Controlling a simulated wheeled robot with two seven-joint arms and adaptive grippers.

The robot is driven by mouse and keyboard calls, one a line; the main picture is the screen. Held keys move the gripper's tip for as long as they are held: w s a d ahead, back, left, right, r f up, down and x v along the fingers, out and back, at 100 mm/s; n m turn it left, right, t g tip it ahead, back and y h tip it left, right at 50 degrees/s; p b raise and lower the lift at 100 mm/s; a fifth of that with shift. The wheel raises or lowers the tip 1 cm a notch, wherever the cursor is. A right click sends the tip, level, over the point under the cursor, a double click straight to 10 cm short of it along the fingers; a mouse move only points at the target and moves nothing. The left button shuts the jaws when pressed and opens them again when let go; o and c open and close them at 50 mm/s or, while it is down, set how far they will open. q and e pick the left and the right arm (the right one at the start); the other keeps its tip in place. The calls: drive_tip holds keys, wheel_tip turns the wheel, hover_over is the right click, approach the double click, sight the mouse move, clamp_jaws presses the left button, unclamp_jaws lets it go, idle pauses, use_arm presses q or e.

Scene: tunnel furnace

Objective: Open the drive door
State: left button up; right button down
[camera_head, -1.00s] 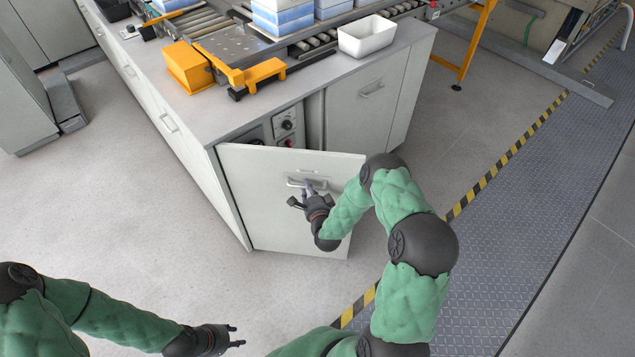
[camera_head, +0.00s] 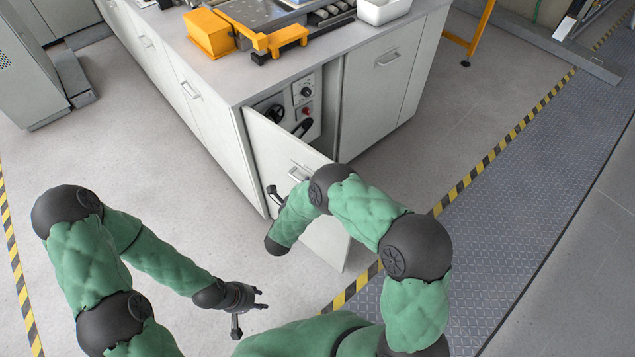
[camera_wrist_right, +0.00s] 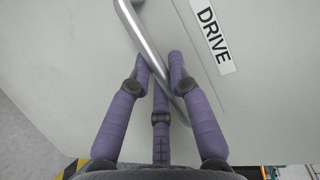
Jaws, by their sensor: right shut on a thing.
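The drive door (camera_head: 276,146) is a light grey panel that stands swung out from the cabinet corner. Its bar handle (camera_head: 299,173) is partly covered by my right arm in the head view. In the right wrist view the metal handle (camera_wrist_right: 142,42) runs between the purple fingers, next to a "DRIVE" label (camera_wrist_right: 212,36). My right gripper (camera_wrist_right: 162,82) is shut on this handle.
Behind the door a control panel (camera_head: 302,104) with dark knobs and a red button is exposed. A closed cabinet door (camera_head: 384,78) is to its right. An orange box (camera_head: 208,33) and a white bin (camera_head: 384,10) are on the counter. The floor left of the door is clear.

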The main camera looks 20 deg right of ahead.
drive_tip(key=shift+s+a+m+h, duration=0.3)
drive_tip(key=shift+a+m, duration=0.1)
drive_tip(key=shift+a, duration=0.45)
drive_tip(key=c, duration=1.1)
unclamp_jaws()
drive_tip(key=v, duration=0.7)
drive_tip(key=shift+s+a+r, duration=0.15)
drive_tip(key=shift+a, duration=0.05)
drive_tip(key=shift+g, duration=0.3)
